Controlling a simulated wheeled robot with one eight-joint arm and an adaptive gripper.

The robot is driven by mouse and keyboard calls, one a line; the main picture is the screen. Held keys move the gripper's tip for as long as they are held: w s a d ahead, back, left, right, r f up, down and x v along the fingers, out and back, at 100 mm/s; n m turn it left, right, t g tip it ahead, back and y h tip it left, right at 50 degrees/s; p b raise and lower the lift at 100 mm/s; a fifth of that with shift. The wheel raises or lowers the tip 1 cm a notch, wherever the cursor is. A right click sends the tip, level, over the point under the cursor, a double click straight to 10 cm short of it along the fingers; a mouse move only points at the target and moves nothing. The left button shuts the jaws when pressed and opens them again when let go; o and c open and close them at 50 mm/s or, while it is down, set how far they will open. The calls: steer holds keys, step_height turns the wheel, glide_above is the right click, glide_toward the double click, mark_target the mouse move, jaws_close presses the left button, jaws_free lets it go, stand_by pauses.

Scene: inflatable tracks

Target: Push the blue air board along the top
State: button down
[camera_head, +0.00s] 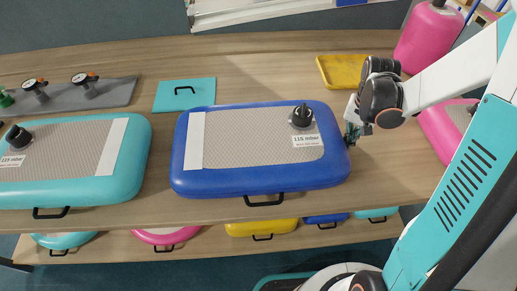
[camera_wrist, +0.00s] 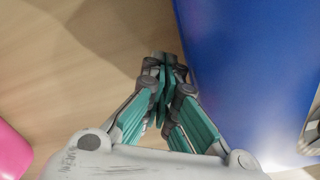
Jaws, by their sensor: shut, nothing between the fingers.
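The blue air board (camera_head: 245,178) lies flat on the wooden top in the middle of the head view. It has a grey textured panel, a white strip, a black valve and a "115 mbar" label. My gripper (camera_head: 352,134) is at the board's right end, low near the top's surface. In the wrist view my gripper (camera_wrist: 163,85) is shut and empty, its fingertips close beside the blue board's side wall (camera_wrist: 240,70). I cannot tell for certain whether they touch it.
A teal board (camera_head: 135,165) lies to the left, with a gap of bare wood between. A teal plate (camera_head: 185,93) and yellow tray (camera_head: 341,70) lie behind. Pink items (camera_head: 428,38) stand at right. A lower shelf holds several boards (camera_head: 262,228).

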steer(key=shift+a, duration=2.1)
steer(key=shift+d, duration=0.1)
steer(key=shift+d, duration=1.45)
step_height(320, 180, up, 10)
steer(key=p, duration=0.6)
steer(key=shift+p, duration=0.3)
